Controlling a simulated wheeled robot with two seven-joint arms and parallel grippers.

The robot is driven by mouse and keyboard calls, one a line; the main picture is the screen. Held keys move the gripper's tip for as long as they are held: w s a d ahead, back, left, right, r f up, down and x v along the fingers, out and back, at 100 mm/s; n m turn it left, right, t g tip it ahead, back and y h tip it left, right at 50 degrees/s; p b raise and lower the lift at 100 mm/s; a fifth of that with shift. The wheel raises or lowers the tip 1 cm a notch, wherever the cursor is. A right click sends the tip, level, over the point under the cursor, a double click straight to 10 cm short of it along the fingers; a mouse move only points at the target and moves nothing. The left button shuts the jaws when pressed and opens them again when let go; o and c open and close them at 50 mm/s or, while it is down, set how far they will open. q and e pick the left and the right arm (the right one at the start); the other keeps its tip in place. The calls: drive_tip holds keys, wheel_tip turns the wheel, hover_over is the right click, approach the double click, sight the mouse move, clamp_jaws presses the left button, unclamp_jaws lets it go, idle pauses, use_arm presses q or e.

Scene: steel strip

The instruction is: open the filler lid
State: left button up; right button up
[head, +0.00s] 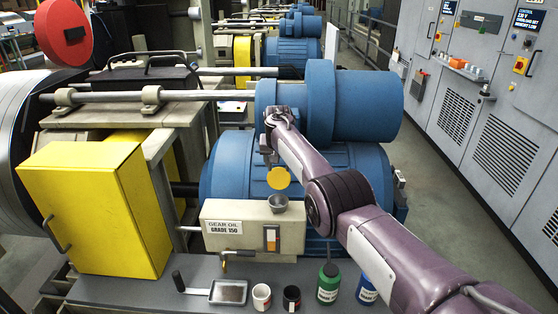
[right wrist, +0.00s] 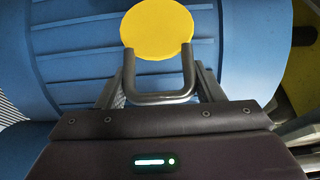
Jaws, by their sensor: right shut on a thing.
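The yellow round filler lid (head: 279,178) stands raised, its flat face toward the head camera, just above and behind the grey filler cup (head: 279,204). The cup sits on the beige oil box (head: 240,232) labelled "GEAR OIL GRADE 150", and its mouth shows uncovered. My right gripper (head: 270,158) is just above the lid. In the right wrist view the lid (right wrist: 157,28) joins a dark looped handle (right wrist: 160,98), which lies between the fingers. The gripper is shut on this handle. My left gripper is not in view.
Blue motor housings (head: 360,105) stand close behind the oil box. A yellow cabinet (head: 82,205) is to its left. On the grey bench in front are a tray (head: 228,292), a white cup (head: 261,296), a black cup (head: 291,297), a green bottle (head: 328,284) and a blue bottle (head: 366,290).

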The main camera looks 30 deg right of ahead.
drive_tip(key=shift+s+f, duration=0.15)
drive_tip(key=shift+f, duration=0.25)
idle(0.5)
drive_tip(key=shift+s+a+r+p, duration=0.1)
drive_tip(key=shift+s+a+p, duration=0.15)
drive_tip(key=shift+p, duration=0.55)
drive_tip(key=shift+s+a+r, duration=0.1)
drive_tip(key=shift+s+a, duration=0.05)
drive_tip(key=shift+s, duration=0.1)
drive_tip(key=shift+s+a, duration=0.1)
drive_tip(key=o, duration=1.2)
drive_tip(key=shift+c, duration=0.2)
drive_tip(key=shift+o, duration=1.1)
drive_tip(key=shift+w, duration=0.2)
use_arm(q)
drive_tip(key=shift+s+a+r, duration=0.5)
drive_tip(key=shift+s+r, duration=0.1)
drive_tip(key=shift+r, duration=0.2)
use_arm(e)
drive_tip(key=shift+w, duration=0.15)
drive_tip(key=shift+r, duration=0.1)
